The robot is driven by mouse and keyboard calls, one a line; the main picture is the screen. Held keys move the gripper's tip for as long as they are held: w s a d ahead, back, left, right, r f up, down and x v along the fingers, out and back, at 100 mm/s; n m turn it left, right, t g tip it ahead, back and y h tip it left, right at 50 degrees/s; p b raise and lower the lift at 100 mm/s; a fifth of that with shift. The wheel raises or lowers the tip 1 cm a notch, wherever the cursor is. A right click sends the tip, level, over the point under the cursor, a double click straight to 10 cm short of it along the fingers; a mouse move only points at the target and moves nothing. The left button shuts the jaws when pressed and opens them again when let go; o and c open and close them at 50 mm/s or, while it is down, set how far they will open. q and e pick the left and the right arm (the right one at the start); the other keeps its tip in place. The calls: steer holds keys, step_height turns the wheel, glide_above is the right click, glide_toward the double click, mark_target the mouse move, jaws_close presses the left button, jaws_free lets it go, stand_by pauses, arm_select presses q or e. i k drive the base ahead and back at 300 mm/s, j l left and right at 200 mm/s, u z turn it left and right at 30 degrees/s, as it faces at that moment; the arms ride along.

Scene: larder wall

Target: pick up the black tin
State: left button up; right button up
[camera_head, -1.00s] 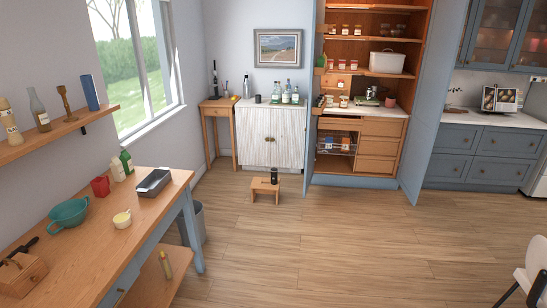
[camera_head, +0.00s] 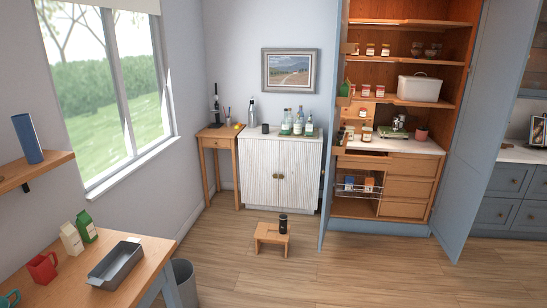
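A small black tin (camera_head: 283,224) stands upright at the right end of a low wooden stool (camera_head: 266,236). The stool is on the floor in front of the white cabinet. The tin has a paler band or lid edge near its top, too small to make out. Neither of my grippers is in view.
Open floor (camera_head: 350,272) lies before the stool. At the lower left are a wooden table (camera_head: 75,292) with a grey loaf pan (camera_head: 116,264), and a grey bin (camera_head: 183,283). A white cabinet (camera_head: 262,172) stands behind; the open larder door (camera_head: 470,150) stands out at right.

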mark_target(283, 218)
steer(key=i, duration=2.2)
